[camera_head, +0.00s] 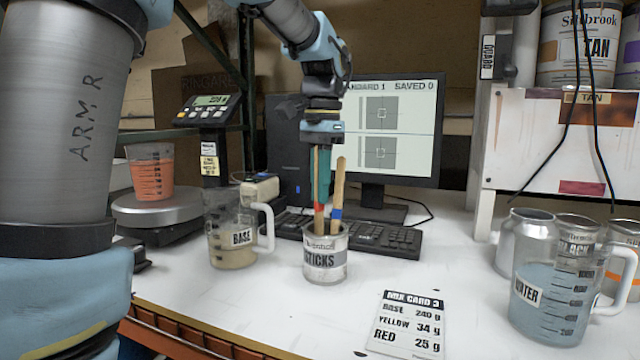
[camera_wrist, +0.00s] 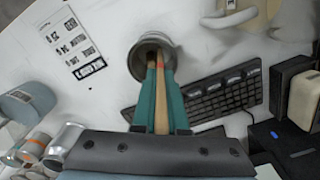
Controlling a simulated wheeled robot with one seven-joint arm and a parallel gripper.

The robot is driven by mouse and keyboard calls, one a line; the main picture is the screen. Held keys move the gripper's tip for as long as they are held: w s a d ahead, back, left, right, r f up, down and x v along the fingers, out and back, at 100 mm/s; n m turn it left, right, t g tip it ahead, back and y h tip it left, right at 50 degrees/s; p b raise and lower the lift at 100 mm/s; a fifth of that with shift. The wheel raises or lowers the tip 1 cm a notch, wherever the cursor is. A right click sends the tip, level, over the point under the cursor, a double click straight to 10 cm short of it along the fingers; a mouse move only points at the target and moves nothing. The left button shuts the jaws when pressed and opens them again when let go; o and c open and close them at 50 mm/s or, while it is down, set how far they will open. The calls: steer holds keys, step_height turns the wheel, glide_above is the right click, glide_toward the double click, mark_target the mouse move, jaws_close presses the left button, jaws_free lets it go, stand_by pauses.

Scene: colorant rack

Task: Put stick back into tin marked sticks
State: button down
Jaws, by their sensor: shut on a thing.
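The tin marked STICKS (camera_head: 325,262) stands upright on the white table, and its open mouth (camera_wrist: 139,52) shows in the wrist view. My gripper (camera_head: 321,198) points down over the tin, its teal fingers shut on a wooden stick (camera_head: 316,162) with a red lower part. The stick (camera_wrist: 160,100) runs between the fingers in the wrist view, and its lower end appears to be inside the tin's mouth. Another wooden stick (camera_head: 338,185) with a blue band leans in the tin, right of the fingers. The sticks' bottom ends are hidden by the tin's wall.
A BASE jug (camera_head: 232,238) stands close left of the tin. A keyboard (camera_head: 385,238) and monitor (camera_head: 425,130) are behind. A recipe card (camera_head: 408,325) lies in front, right. A WATER jug (camera_head: 545,300) stands far right.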

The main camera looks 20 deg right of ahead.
steer(key=c, duration=0.9)
jaws_free()
steer(key=r, duration=1)
steer(key=shift+d+r, duration=0.2)
steer(key=shift+r, duration=0.15)
